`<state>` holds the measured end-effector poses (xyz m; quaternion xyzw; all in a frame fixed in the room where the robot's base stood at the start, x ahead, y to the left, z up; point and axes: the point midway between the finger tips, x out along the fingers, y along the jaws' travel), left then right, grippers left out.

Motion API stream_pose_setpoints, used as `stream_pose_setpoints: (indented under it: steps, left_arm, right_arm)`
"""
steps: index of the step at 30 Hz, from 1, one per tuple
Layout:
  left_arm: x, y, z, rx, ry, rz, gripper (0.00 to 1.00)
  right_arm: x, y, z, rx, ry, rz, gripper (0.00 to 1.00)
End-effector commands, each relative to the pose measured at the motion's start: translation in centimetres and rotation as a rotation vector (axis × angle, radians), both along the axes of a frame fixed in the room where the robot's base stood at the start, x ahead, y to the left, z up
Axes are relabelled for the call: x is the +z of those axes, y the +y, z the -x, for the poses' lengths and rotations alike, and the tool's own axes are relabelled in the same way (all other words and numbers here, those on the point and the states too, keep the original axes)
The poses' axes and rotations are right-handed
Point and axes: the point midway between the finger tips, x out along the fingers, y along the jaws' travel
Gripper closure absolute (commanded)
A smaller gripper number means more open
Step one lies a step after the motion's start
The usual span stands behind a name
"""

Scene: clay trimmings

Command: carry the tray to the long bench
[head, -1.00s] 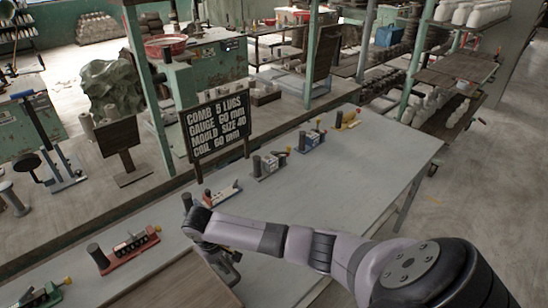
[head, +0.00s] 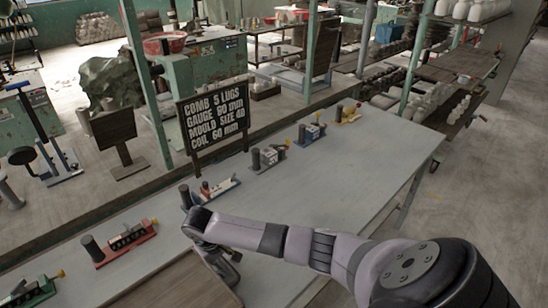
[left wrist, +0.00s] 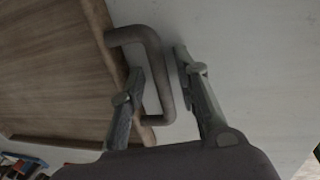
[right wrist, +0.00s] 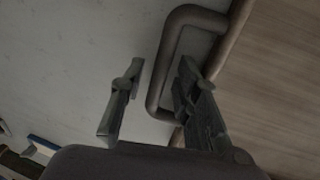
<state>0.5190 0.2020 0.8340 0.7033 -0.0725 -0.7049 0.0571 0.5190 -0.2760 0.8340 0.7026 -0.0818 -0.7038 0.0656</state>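The tray (head: 185,287) has a brown wooden surface and shows only in part at the bottom of the head view. My right gripper (right wrist: 155,85) is open, with its fingers on either side of the bar of a dark tray handle (right wrist: 165,65); one finger is inside the loop. My left gripper (left wrist: 160,80) is open, one finger inside the loop of the other handle (left wrist: 157,65) and one outside it. Gaps show beside both bars. My left gripper is out of the head view. The long bench (head: 345,190) is a pale grey surface.
The bench's right part is bare. Open floor (head: 480,190) lies to the right.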

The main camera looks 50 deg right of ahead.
Motion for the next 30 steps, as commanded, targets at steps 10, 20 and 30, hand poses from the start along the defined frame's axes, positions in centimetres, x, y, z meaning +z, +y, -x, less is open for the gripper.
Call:
stream_pose_setpoints:
  steps: [10, 20, 30]
  left_arm:
    - [0.4, 0.1, 0.0, 0.000, -0.001, 0.001, 0.68]
    - [6.2, 1.2, -0.1, 0.000, -0.004, 0.000, 0.68]
    - [11.3, 2.1, -0.1, 0.000, -0.001, 0.001, 0.68]
  right_arm:
    - [0.0, 0.0, 0.0, 0.000, 0.000, 0.000, 0.68]
    - [0.0, 0.0, 0.0, 0.000, 0.000, -0.001, 0.68]
    - [0.0, 0.0, 0.0, 0.000, 0.000, -0.001, 0.68]
